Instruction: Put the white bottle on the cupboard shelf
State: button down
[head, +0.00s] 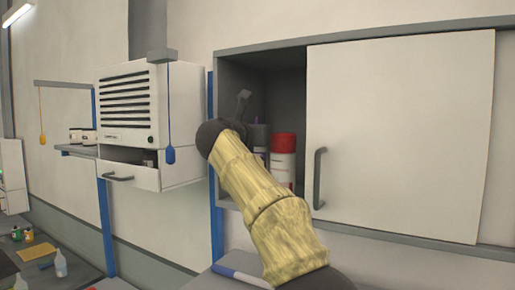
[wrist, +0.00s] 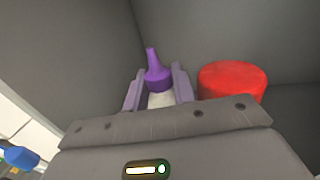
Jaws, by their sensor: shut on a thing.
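The white bottle (wrist: 160,99) has a purple cap with a pointed nozzle and stands between the two fingers of my gripper (wrist: 157,88) in the wrist view. My gripper is shut on it. The lower part of the bottle is hidden behind the gripper body. The cupboard (head: 400,130) is at the right in the head view, with its left side open. My arm reaches into that opening, and my gripper is mostly hidden behind it there. I cannot tell whether the bottle touches the shelf.
A container with a red cap (head: 283,143) stands inside the cupboard, just right of my gripper; its cap also shows in the wrist view (wrist: 232,80). The sliding door (head: 410,140) covers the cupboard's right side. A white vented unit (head: 130,105) hangs to the left.

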aim_at(257, 151)
jog(key=shift+d+f, duration=0.1)
jog(key=shift+w+d+f, duration=0.1)
jog(key=shift+w+f, duration=0.05)
jog(key=shift+f, duration=1.6)
jog(key=c, duration=1.4)
grip_release()
jog(key=shift+f, duration=0.1)
jog(key=shift+c, duration=0.2)
